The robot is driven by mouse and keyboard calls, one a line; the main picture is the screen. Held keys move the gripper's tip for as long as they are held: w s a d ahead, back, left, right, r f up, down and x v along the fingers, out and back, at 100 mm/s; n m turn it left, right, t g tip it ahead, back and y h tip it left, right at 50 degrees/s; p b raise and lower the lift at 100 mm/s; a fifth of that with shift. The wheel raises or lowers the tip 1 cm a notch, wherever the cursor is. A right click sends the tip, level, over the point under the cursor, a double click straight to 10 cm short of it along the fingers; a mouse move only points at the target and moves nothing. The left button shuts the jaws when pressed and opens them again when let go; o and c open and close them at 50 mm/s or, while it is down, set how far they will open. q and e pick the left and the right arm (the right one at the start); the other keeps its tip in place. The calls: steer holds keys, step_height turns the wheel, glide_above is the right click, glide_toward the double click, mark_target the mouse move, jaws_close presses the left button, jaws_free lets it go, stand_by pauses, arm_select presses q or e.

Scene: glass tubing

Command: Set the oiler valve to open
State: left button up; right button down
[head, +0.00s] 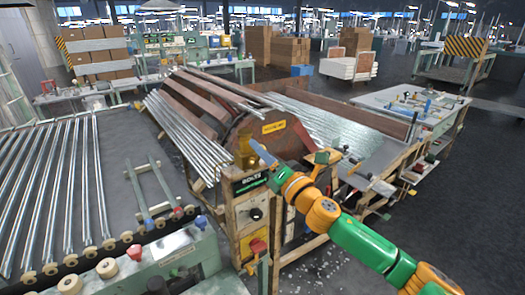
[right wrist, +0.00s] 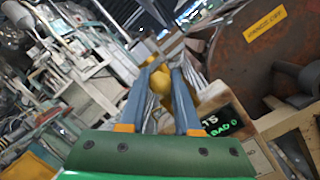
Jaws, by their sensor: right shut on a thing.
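The oiler valve (head: 246,148) is a small brass-yellow fitting on top of the control post, in front of the rust-red drum. In the right wrist view its rounded yellow part (right wrist: 160,82) sits between my fingers. My right gripper (head: 256,147) reaches in from the right with its blue-grey fingers at the valve. In the right wrist view the gripper (right wrist: 160,74) is shut on this yellow part. The valve's open or closed marking cannot be read, and the fingers hide part of it. My left gripper is not in view.
A control box with a green-lit display (head: 251,182) stands just below the valve. The rust-red drum (head: 283,143) carries a yellow label, with glass tubes (head: 187,140) at its left. A roller rack of tubes (head: 60,190) lies left. Open floor (head: 480,190) is at right.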

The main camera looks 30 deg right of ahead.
steer(key=c, duration=1)
jaws_free()
steer(key=shift+o, duration=0.5)
steer(key=shift+w+a, duration=0.1)
steer(key=shift+a, duration=0.1)
steer(key=shift+f, duration=0.1)
steer(key=shift+s+d+f+b, duration=0.1)
steer(key=shift+s+f+b, duration=0.1)
steer(key=shift+s+b, duration=0.15)
steer(key=s+b, duration=0.3)
steer(key=s, duration=0.3)
steer(key=shift+s+f, duration=0.15)
steer(key=shift+f, duration=0.3)
steer(key=shift+d, duration=0.1)
